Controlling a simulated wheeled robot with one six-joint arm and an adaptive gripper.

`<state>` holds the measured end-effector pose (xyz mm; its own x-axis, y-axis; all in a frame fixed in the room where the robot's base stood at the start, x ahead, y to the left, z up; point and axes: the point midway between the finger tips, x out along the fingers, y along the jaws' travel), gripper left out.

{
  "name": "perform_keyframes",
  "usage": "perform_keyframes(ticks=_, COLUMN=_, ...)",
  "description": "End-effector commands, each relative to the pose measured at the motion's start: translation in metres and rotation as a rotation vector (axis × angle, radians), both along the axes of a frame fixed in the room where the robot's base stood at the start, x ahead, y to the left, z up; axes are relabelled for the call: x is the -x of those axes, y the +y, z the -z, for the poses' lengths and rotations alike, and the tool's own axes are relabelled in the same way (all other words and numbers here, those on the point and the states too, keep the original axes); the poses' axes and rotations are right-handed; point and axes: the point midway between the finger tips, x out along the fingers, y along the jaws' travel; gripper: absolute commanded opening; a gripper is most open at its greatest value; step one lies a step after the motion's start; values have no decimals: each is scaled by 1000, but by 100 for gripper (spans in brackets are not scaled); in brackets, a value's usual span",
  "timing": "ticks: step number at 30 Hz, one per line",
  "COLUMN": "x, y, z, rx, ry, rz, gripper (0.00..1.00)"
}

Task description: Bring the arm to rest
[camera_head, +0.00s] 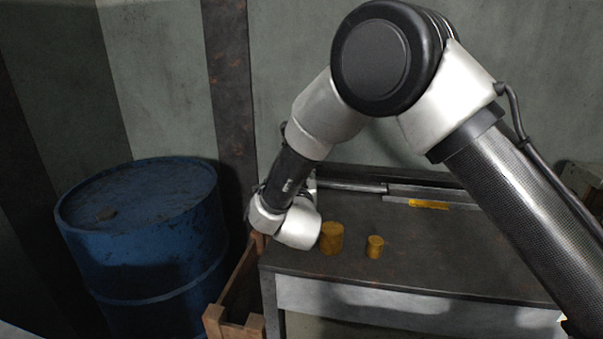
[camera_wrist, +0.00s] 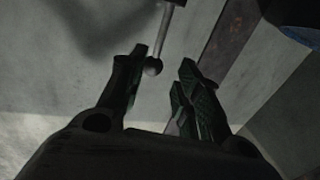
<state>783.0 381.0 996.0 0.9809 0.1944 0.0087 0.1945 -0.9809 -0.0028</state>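My gripper (camera_wrist: 163,58) shows in the wrist view with its two dark fingers apart and a gap between them. A grey rod with a ball end (camera_wrist: 153,67) comes down from the top of that view and shows in the gap. I cannot tell whether it is between the fingers or beyond them; no finger is seen closed on it. In the head view my arm is bent, with its wrist low over the left end of a dark-topped table (camera_head: 450,265). The fingers are hidden behind the wrist there.
Two yellow-brown cylinders, a larger one (camera_head: 332,238) and a smaller one (camera_head: 375,247), stand on the table right of my wrist. A yellow strip (camera_head: 428,204) lies farther back. A blue drum (camera_head: 140,235) stands left. A wooden crate (camera_head: 235,300) sits between drum and table.

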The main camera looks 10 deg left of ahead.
Motion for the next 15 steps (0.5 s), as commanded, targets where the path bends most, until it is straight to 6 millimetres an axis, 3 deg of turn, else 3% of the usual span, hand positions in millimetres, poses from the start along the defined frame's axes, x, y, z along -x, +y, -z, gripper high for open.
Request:
perform_keyframes(ticks=4, x=-9, y=-8, z=-10, rx=-12, ry=23, rz=-9, gripper=34)
perform_keyframes(ticks=8, x=-34, y=-38, z=-45, rx=-46, ry=109, rz=-52, gripper=34)
perform_keyframes(ticks=12, x=-52, y=-104, z=-96, rx=-75, ry=259, rz=-124, gripper=34)
perform_keyframes(ticks=15, x=-44, y=-159, z=-125, rx=-73, ry=370, rz=-164, gripper=34)
